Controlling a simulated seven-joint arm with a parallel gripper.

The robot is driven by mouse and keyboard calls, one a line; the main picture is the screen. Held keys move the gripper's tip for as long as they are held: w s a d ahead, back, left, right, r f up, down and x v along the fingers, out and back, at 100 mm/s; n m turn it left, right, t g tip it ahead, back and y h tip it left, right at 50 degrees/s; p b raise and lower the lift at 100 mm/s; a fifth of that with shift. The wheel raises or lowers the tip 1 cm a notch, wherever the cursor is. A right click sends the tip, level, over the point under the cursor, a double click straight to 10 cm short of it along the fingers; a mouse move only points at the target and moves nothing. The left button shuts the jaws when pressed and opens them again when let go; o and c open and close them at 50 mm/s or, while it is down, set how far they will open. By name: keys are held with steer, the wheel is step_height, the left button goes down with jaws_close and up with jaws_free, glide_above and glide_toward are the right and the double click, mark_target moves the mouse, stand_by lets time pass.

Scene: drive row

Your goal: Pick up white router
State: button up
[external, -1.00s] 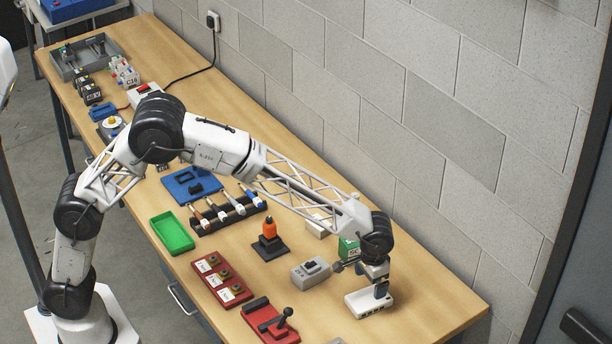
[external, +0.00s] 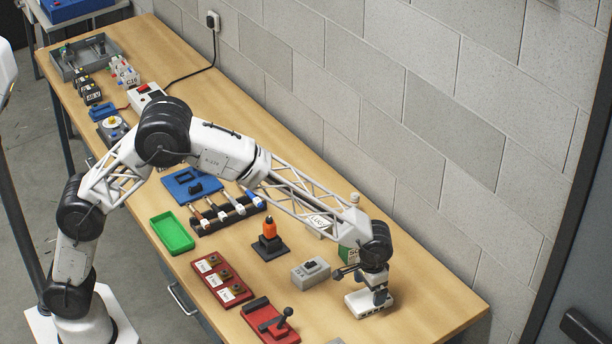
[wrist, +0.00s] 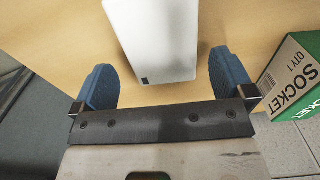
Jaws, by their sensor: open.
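The white router (external: 364,304) lies flat near the right end of the wooden bench. In the wrist view it is a pale slab (wrist: 155,38) that reaches in between the two blue finger pads. My gripper (external: 377,295) is open and points down at the router. In the wrist view the fingers of my gripper (wrist: 168,82) stand to either side of the router's near end, with a visible gap on each side. In the external view the gripper hides part of the router's back.
A green and cardboard socket box (wrist: 298,75) stands close to the right finger; it also shows in the external view (external: 349,256). A grey switch box (external: 311,270) and a red lever unit (external: 270,325) are to the left. The bench's right end is clear.

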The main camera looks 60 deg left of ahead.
mark_target(369, 297)
steer(key=shift+f, duration=2.35)
steer(key=shift+c, duration=0.5)
steer(key=c, duration=0.7)
